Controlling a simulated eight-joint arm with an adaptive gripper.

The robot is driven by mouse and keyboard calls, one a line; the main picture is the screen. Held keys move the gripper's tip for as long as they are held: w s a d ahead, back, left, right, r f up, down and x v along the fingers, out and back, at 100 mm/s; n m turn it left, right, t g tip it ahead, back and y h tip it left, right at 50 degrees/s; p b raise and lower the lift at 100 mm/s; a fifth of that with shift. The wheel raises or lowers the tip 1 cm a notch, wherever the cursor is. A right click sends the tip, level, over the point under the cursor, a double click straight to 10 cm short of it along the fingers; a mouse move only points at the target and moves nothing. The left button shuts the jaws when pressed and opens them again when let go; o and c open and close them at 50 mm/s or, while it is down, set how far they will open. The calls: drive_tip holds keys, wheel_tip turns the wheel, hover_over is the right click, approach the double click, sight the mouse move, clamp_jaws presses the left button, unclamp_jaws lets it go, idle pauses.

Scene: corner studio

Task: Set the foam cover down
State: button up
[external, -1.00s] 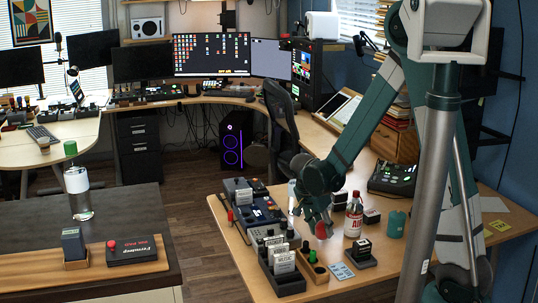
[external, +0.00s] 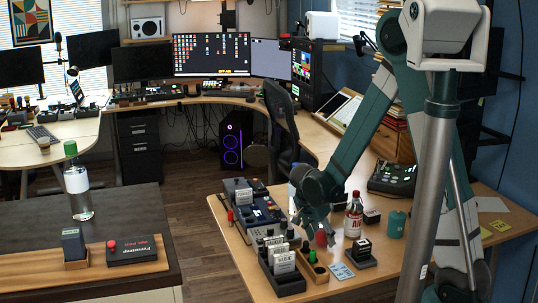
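The foam cover (external: 320,239) is a small red rounded piece, seen low between my fingertips over the near-right table. My gripper (external: 318,229) points down and its fingers appear closed about the cover, hiding its upper part. The cover's lower end is at or very close to the tabletop; I cannot tell whether it touches.
A bottle with a red-and-white label (external: 354,216) stands just right of my gripper. A black stamp block (external: 361,251) and a blue card (external: 342,271) lie in front. A black holder with white cards (external: 282,268) is at front left. A teal cylinder (external: 397,224) stands farther right.

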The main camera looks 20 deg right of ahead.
drive_tip(key=shift+r, duration=0.15)
drive_tip(key=p+v, duration=0.3)
drive_tip(key=v, duration=0.9)
idle(0.3)
drive_tip(key=shift+s, duration=0.1)
idle(0.6)
drive_tip(key=s+d+r+n+t+y, duration=0.2)
drive_tip(key=s+d+r+n, duration=0.3)
drive_tip(key=s+r, duration=0.4)
drive_tip(key=s+d+r+n+t+y, duration=0.2)
drive_tip(key=s+d+r+n+t, duration=0.1)
drive_tip(key=s+d+r+n, duration=0.3)
drive_tip(key=shift+s+d+r+n+t, duration=0.3)
drive_tip(key=shift+s+r+n, duration=1)
drive_tip(key=shift+s+r, duration=0.85)
drive_tip(key=shift+f, duration=0.1)
